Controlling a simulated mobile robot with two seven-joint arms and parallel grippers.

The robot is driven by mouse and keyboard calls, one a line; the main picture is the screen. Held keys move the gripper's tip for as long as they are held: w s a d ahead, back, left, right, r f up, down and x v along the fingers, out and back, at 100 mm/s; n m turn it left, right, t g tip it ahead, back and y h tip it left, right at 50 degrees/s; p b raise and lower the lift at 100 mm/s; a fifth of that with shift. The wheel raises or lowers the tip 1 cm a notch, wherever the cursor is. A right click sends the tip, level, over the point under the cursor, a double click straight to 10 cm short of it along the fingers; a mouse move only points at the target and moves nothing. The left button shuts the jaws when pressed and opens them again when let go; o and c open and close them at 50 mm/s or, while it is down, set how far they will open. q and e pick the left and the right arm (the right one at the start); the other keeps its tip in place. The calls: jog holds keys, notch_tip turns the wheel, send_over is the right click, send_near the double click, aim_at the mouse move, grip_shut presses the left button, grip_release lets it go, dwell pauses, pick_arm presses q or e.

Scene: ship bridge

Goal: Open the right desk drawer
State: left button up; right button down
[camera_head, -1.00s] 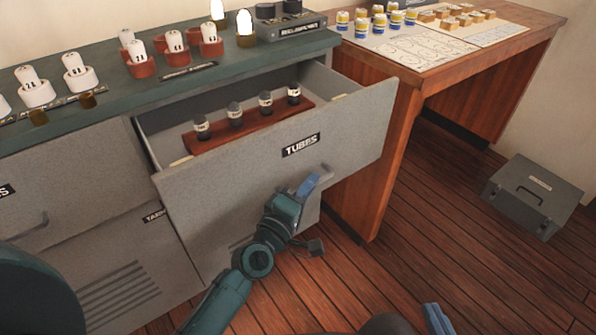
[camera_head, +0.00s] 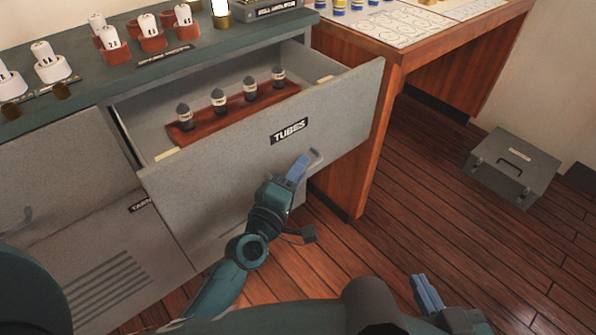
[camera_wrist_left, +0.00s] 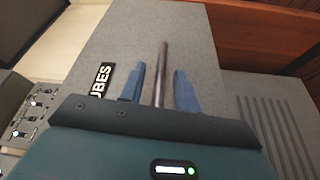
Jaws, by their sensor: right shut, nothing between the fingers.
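The grey drawer labelled "TUBES" (camera_head: 220,165) stands pulled out from the grey cabinet with the green top (camera_head: 120,75). Inside it, a reddish-brown rack (camera_head: 240,108) holds several dark-topped tubes. My left gripper (camera_head: 304,166) is at the drawer's handle (camera_head: 317,158), low on the right of its front. In the left wrist view, the handle bar (camera_wrist_left: 161,75) lies between the two blue fingers (camera_wrist_left: 158,80), with visible gaps on both sides, so the gripper is open around it. My right gripper (camera_head: 422,280) is shut and empty, low over the floor.
A wooden desk (camera_head: 345,130) with papers and jars adjoins the cabinet on the right. A grey case (camera_head: 512,168) sits on the wooden floor near the wall. The floor (camera_head: 400,200) between desk and case is clear. Numbered white pieces stand on the cabinet top.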

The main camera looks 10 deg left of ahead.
pick_arm(q)
jog(key=v, duration=1.3)
dwell(0.4)
